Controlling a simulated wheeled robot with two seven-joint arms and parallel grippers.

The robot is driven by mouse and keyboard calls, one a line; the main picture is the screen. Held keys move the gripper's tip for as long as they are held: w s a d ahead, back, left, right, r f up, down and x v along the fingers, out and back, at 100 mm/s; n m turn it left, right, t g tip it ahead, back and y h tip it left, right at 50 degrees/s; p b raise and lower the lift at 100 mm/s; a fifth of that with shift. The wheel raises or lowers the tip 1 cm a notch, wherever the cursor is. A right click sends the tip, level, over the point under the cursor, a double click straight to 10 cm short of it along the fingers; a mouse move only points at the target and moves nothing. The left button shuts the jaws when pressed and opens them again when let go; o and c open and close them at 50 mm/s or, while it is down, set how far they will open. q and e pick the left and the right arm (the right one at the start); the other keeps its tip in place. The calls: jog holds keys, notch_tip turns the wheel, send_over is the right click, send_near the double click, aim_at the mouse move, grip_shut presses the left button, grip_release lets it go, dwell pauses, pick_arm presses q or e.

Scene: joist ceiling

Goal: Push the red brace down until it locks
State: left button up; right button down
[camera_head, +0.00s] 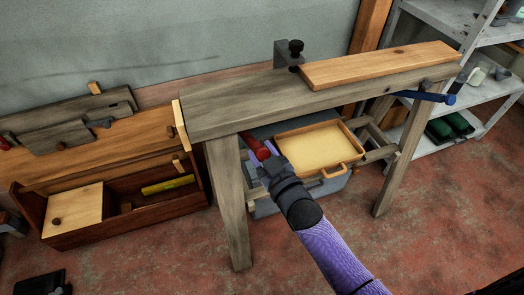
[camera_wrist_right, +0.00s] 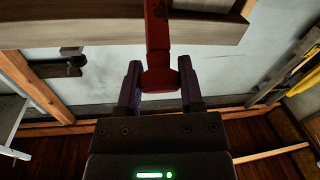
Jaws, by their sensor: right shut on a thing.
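The red brace (camera_head: 257,148) sits under the near edge of the grey wooden beam of a trestle (camera_head: 225,112), just right of its left leg. My right gripper (camera_head: 268,163) reaches up to it from below, and the jaws hide its lower part. In the right wrist view the red brace (camera_wrist_right: 158,45) runs from the beam (camera_wrist_right: 60,28) down between the two fingers of my right gripper (camera_wrist_right: 160,82), which is shut on its end. Whether the brace is locked cannot be told. My left gripper is not in view.
A blue brace (camera_head: 425,97) sticks out at the trestle's right end. A plank (camera_head: 380,66) and a dark clamp (camera_head: 289,55) are on top. A tray (camera_head: 320,146) stands beneath. A wooden toolbox (camera_head: 120,222) is at left, metal shelves (camera_head: 440,15) at right.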

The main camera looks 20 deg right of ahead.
pick_arm(q)
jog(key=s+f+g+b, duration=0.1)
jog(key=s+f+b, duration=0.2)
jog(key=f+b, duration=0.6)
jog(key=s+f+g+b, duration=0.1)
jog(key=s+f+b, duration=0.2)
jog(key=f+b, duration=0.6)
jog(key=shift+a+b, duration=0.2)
jog(key=shift+b, duration=0.6)
pick_arm(e)
jog(key=s+f+t, duration=0.2)
jog(key=f, duration=0.6)
jog(key=s+f+t+y, duration=0.1)
jog(key=s+f+t, duration=0.1)
jog(key=f, duration=0.7)
jog(key=shift+s+d+f+n+t, duration=0.15)
jog(key=shift+s+f+n+t, duration=0.15)
jog(key=shift+s+n+t, duration=0.15)
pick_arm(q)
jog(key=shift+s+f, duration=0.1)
pick_arm(e)
jog(key=c, duration=0.7)
grip_release()
jog(key=o, duration=0.5)
jog(key=shift+d, duration=0.1)
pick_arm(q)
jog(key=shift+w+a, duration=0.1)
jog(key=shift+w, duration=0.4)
pick_arm(e)
jog(key=shift+s, duration=0.1)
